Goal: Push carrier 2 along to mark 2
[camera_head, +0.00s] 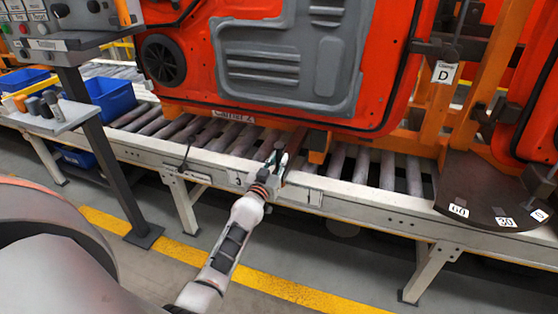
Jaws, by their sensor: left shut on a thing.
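Carrier 2 rests on the roller conveyor (370,200) and bears a large orange-red door (190,62) with a grey inner panel. A small label (235,116) sits on its lower edge; its print is blurred, perhaps ending in 2. My left gripper (277,160) is at the conveyor's near side, below the door. I cannot make out mark 2. My right gripper is not in view.
Right of the door stands an orange upright with a tag D (444,72). A dark round plate (495,190) labelled 60 and 30 juts over the conveyor's near edge. A control panel post (95,145) and blue bins (112,97) are at the left. Yellow floor line (290,291) runs in front.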

